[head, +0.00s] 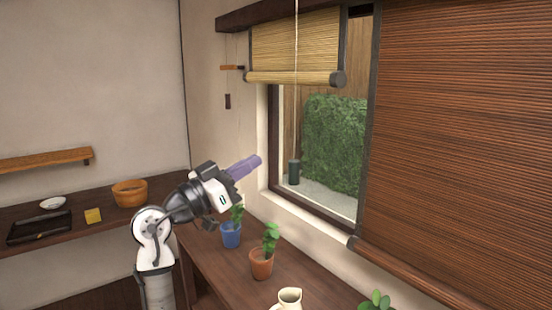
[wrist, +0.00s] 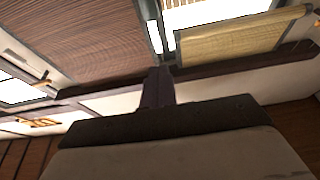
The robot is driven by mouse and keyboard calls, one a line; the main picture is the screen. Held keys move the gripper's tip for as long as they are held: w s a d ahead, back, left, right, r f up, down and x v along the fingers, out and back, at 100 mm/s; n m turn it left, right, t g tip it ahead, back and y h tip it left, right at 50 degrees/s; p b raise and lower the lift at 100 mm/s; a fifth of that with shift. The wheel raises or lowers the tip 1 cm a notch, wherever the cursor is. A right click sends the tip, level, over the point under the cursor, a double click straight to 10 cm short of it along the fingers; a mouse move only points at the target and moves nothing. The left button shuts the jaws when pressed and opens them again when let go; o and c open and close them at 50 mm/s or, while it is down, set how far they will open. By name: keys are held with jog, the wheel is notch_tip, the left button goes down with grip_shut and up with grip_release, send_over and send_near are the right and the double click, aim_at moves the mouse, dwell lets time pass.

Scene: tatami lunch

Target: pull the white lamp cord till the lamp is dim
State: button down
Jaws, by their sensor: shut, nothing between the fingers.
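A white cord (head: 297,80) hangs down from the top of the picture in front of the window. A dark green cylindrical pull (head: 294,172) is at its lower end. No lamp shows in either view, so I cannot tell what the cord hangs from. My gripper (head: 257,161) has purple fingers, held together and empty. It points right and slightly up, to the left of the green pull in the head view, apart from it. In the wrist view the shut fingers of my gripper (wrist: 158,82) stick up past the dark palm, and no cord is clear there.
A half-raised yellow blind (head: 293,45) and a lowered brown blind (head: 460,140) cover parts of the window. A dark toggle (head: 227,101) hangs by the wall. Below stand a blue pot (head: 231,235), a terracotta pot (head: 261,264) and a cream jug (head: 290,298). A wooden bowl (head: 129,194) is left.

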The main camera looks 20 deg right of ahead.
jog(key=shift+s, duration=0.1)
jog(key=shift+d+r, duration=0.1)
notch_tip(320, 180, up, 4)
jog(key=p, duration=0.6)
send_over(294, 173)
jog(key=a, duration=0.2)
jog(key=shift+f+p, duration=0.35)
jog(key=shift+f, duration=2.05)
jog(key=shift+w, duration=0.2)
jog(key=shift+f, duration=0.1)
